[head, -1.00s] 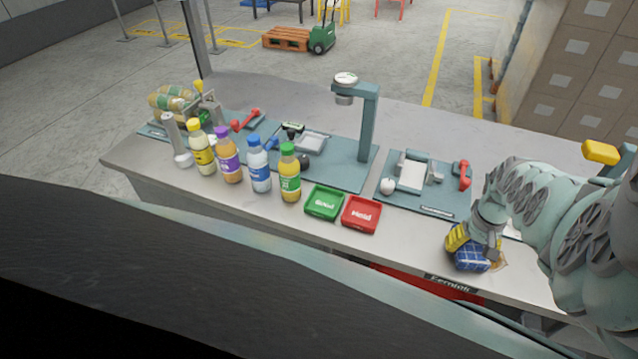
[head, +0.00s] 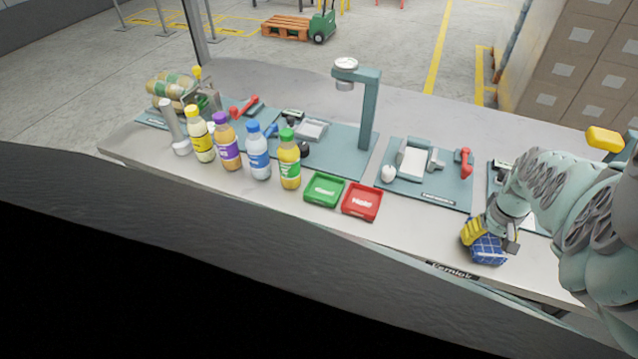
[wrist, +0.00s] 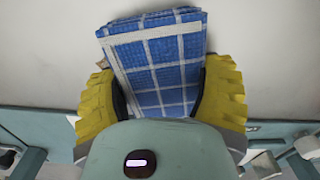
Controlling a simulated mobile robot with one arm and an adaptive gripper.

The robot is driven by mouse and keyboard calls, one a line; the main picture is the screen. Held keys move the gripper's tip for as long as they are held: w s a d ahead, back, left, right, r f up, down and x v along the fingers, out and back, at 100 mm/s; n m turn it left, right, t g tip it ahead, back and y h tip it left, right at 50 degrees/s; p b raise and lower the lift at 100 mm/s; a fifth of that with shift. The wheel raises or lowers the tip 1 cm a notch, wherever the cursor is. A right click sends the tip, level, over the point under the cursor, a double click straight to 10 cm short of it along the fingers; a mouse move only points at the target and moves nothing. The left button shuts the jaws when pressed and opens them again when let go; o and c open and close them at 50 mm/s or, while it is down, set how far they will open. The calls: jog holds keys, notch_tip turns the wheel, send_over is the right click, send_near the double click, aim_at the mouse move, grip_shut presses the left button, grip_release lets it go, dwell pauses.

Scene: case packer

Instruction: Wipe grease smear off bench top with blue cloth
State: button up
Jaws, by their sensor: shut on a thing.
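My gripper (head: 489,238), with yellow ribbed fingers, is shut on the blue cloth (head: 487,250) with its white check lines. It is low over the front right part of the grey bench top (head: 415,232). In the wrist view the folded cloth (wrist: 165,60) sits between both fingers and extends beyond them over the pale bench. A small brownish trace of the grease smear (wrist: 102,62) shows at the cloth's left edge in the wrist view. The rest of any smear is hidden. I cannot tell how firmly the cloth touches the bench.
A red tray (head: 361,202) and a green tray (head: 323,190) stand left of my gripper. Several bottles, including a green-capped one (head: 289,162), stand further left. A teal mat with a device (head: 428,190) lies behind the trays. The bench front is clear between red tray and cloth.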

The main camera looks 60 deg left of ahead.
jog(key=shift+w+d+f+b, duration=0.1)
jog(key=shift+w+d+b, duration=0.6)
jog(key=shift+d, duration=0.45)
jog(key=shift+w+d+f+b, duration=0.1)
jog(key=shift+w+d+b, duration=0.4)
jog(key=shift+w+d, duration=0.5)
jog(key=shift+w+d+r, duration=0.15)
jog(key=shift+w+d, duration=0.05)
jog(key=shift+d, duration=0.5)
jog(key=shift+s+a+r+p, duration=0.1)
jog(key=shift+s+a+p, duration=0.25)
jog(key=shift+s+a, duration=0.35)
jog(key=shift+s+a+f+p, duration=0.1)
jog(key=shift+s+a+p, duration=0.1)
jog(key=shift+s+a, duration=0.4)
jog(key=shift+s+a+f+p, duration=0.1)
jog(key=shift+s+a+p, duration=0.15)
jog(key=shift+a, duration=0.7)
jog(key=shift+s+a+p, duration=0.2)
jog(key=shift+s+a, duration=0.2)
jog(key=shift+a, duration=0.35)
jog(key=shift+s+a+p, duration=0.25)
jog(key=shift+s+a, duration=0.25)
jog(key=shift+a, duration=0.2)
jog(key=shift+s+a+p, duration=0.2)
jog(key=shift+s+a, duration=0.3)
jog(key=shift+a, duration=0.2)
jog(key=shift+r, duration=0.1)
